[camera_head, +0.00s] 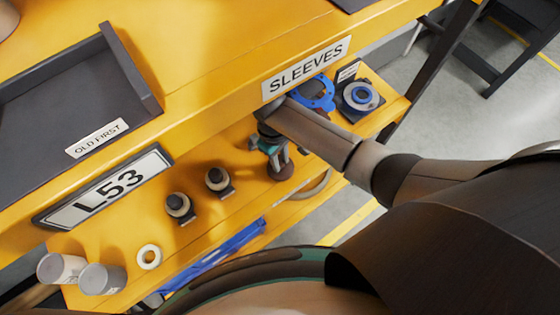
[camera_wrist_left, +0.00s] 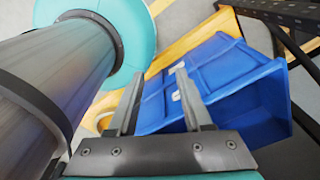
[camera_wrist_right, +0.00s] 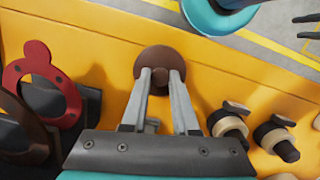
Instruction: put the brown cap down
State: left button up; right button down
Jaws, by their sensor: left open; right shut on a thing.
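The brown cap (camera_wrist_right: 160,62) is a round disc with a small knob, seen in the right wrist view just beyond my right fingertips. My right gripper (camera_wrist_right: 160,75) is shut on its knob. In the head view the cap (camera_head: 281,172) is below my right gripper (camera_head: 277,153), low over the yellow lower shelf (camera_head: 210,240). I cannot tell whether the cap touches the shelf. My left gripper (camera_wrist_left: 188,85) is open and empty in the left wrist view, with a blue bin beyond it.
Two dark fittings with beige tops (camera_head: 178,205) stand left of the cap. A white ring (camera_head: 149,257) and two grey-topped cylinders (camera_head: 102,279) are farther left. A blue ring (camera_head: 318,93) stands near the SLEEVES label. The blue bin (camera_wrist_left: 222,80) is low down.

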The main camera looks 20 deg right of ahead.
jog(key=shift+f, duration=0.5)
pick_arm(q)
jog(key=shift+w+f, duration=0.15)
jog(key=shift+w, duration=0.55)
pick_arm(e)
jog(key=shift+f, duration=0.1)
jog(key=c, duration=1.1)
grip_release()
jog(key=shift+f, duration=0.15)
jog(key=shift+c, duration=0.2)
jog(key=o, duration=0.5)
jog(key=shift+c, duration=0.2)
pick_arm(q)
jog(key=shift+s+f, duration=0.1)
jog(key=shift+s, duration=0.2)
notch_tip(320, 180, up, 3)
jog(key=p, duration=0.3)
pick_arm(e)
notch_tip(320, 180, up, 12)
jog(key=w, duration=0.1)
jog(key=shift+w+a+r, duration=0.2)
jog(key=shift+a, duration=0.2)
